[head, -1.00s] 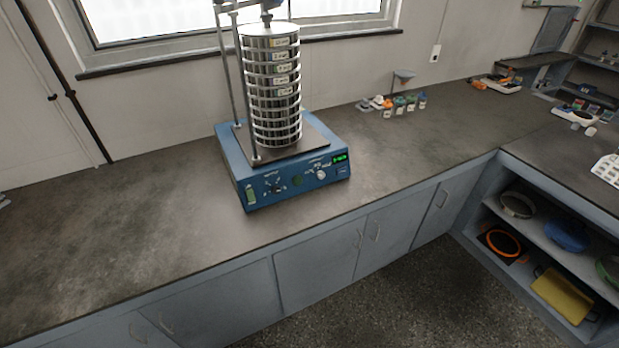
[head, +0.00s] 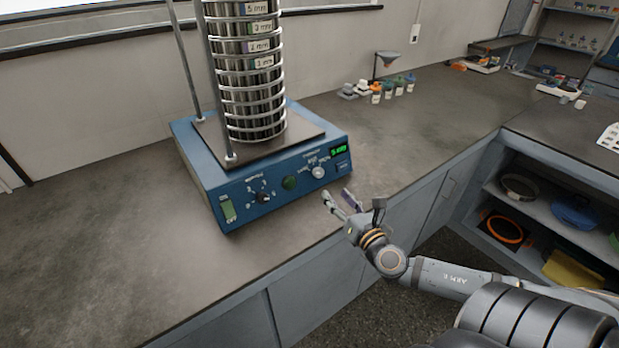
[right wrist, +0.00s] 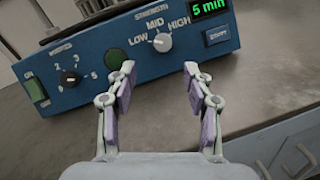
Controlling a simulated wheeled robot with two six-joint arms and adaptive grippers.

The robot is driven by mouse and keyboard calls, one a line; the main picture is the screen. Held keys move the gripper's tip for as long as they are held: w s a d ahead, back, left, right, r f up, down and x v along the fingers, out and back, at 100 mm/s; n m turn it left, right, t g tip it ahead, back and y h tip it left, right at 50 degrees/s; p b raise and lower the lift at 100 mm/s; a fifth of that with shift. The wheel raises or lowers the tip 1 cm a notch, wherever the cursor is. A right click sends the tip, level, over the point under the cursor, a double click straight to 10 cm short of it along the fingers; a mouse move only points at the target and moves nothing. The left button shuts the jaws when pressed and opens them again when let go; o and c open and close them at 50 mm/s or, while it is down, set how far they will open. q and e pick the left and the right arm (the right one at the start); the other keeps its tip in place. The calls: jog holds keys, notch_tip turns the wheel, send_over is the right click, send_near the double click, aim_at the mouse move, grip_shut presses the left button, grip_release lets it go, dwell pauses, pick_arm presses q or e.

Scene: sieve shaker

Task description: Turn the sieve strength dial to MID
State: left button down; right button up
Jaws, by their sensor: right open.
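The blue sieve shaker (head: 280,190) stands on the bench with a stack of metal sieves on top. Its white strength dial (head: 318,172) is on the right half of the front panel. In the right wrist view the strength dial (right wrist: 162,42) sits under the LOW, MID and HIGH labels; I cannot tell for sure where its pointer stands. My right gripper (head: 337,194) is open and empty in front of the panel, apart from the dial. In the right wrist view its fingertips (right wrist: 159,68) lie either side of and below the dial. My left gripper is not in view.
Beside the strength dial are a round green button (right wrist: 116,59), a black dial (right wrist: 71,78) and a green display (right wrist: 209,7). Small bottles (head: 395,88) and a funnel stand (head: 385,62) are farther back. The bench (head: 90,250) left of the shaker is clear.

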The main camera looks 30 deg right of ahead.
aim_at(320, 174)
jog(key=shift+w+d, duration=0.15)
jog(key=shift+w, duration=0.15)
jog(key=w, duration=0.1)
jog(key=w+b, duration=0.1)
jog(key=w, duration=0.2)
jog(key=shift+w+d, duration=0.25)
jog(key=w, duration=0.1)
jog(key=w+p, duration=0.1)
jog(key=w, duration=0.2)
jog(key=shift+d+r, duration=0.2)
jog(key=shift+d, duration=0.05)
jog(key=shift+w+f, duration=0.2)
jog(key=shift+w, duration=0.3)
